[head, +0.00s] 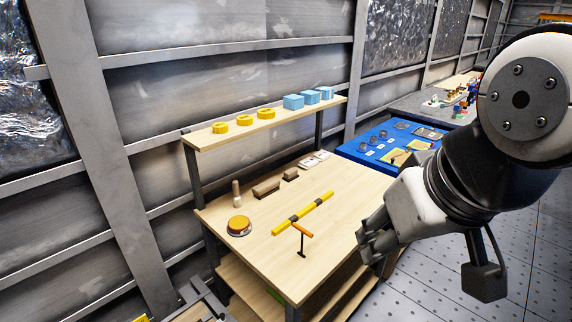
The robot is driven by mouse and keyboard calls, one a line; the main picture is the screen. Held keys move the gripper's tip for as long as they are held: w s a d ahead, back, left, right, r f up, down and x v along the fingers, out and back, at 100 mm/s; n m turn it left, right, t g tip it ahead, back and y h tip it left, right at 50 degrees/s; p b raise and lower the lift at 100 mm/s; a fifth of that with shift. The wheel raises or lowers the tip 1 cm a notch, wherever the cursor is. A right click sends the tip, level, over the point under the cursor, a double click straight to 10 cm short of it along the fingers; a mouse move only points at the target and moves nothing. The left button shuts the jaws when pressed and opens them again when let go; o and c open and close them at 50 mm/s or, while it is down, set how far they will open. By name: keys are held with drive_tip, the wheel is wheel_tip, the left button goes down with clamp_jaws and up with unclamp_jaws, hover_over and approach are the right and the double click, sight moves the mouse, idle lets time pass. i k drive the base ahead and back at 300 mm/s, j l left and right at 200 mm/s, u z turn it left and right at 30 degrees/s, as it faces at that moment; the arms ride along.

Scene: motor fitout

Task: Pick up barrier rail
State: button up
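The barrier rail looks to be the yellow-and-black striped bar (291,220) on the wooden workbench (262,275). It lies slantwise, its far end toward the upper right. My gripper (367,238) is at the bench's right side, to the right of the bar and apart from it. The fingers are dark and seen at an angle, so their opening is unclear. I see nothing held in them.
An orange-topped T-handle tool (302,238) stands close in front of the bar. A round orange-topped item (239,225), a wooden peg (236,194) and brown blocks (266,189) are behind. The shelf (205,136) holds yellow rings and blue boxes. A blue table (350,150) stands beyond.

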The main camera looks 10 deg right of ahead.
sight(281, 227)
drive_tip(key=u, duration=0.5)
drive_tip(key=i+l+u, duration=0.15)
drive_tip(key=l+u, duration=0.35)
drive_tip(key=l, duration=0.15)
drive_tip(key=l+u, duration=0.6)
drive_tip(key=l, duration=0.9)
drive_tip(key=k+l, duration=0.1)
drive_tip(key=l, duration=0.9)
drive_tip(key=u, duration=0.05)
